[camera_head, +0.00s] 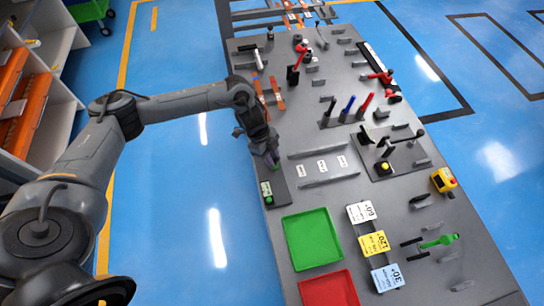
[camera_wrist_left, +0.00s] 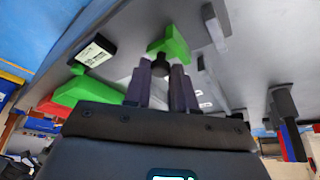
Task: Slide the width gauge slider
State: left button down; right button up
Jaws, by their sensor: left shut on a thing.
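My left gripper (camera_head: 272,157) reaches down to the left edge of the grey bench, at the far end of a narrow dark plate (camera_head: 276,193). In the left wrist view its two dark fingers (camera_wrist_left: 162,85) are closed around a dark knob (camera_wrist_left: 161,65) beside a green block (camera_wrist_left: 172,46). I take this green block and knob to be the width gauge slider. In the head view the gripper mostly covers it. A small green part (camera_head: 266,188) shows on the plate nearer to me. My right gripper is not in view.
A green tray (camera_head: 312,239) and a red tray (camera_head: 329,289) lie nearer on the bench. Grey rails (camera_head: 317,152) stand to the right of the gripper. Coloured handles (camera_head: 346,108) and a yellow-buttoned plate (camera_head: 400,158) are further right. Blue floor borders the bench.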

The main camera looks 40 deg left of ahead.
aim_at(274, 173)
pick_arm(q)
jog(key=shift+s+d+r+p, duration=0.15)
jog(key=shift+s+d+p, duration=0.1)
jog(key=shift+p, duration=0.2)
jog(key=shift+s+d+r+p, duration=0.1)
jog(key=shift+s+d+p, duration=0.4)
jog(key=shift+d+p, duration=0.35)
jog(key=shift+s+d, duration=0.15)
jog(key=shift+d, duration=0.1)
jog(key=shift+f, duration=0.25)
jog(key=c, duration=0.9)
grip_release()
jog(key=shift+a, duration=0.1)
jog(key=shift+c, duration=0.2)
jog(key=shift+r, duration=0.1)
jog(key=w+v, duration=0.1)
jog(key=v, duration=0.9)
jog(key=shift+s+a+r, duration=0.2)
jog(key=shift+s+r, duration=0.1)
jog(key=shift+s, duration=0.15)
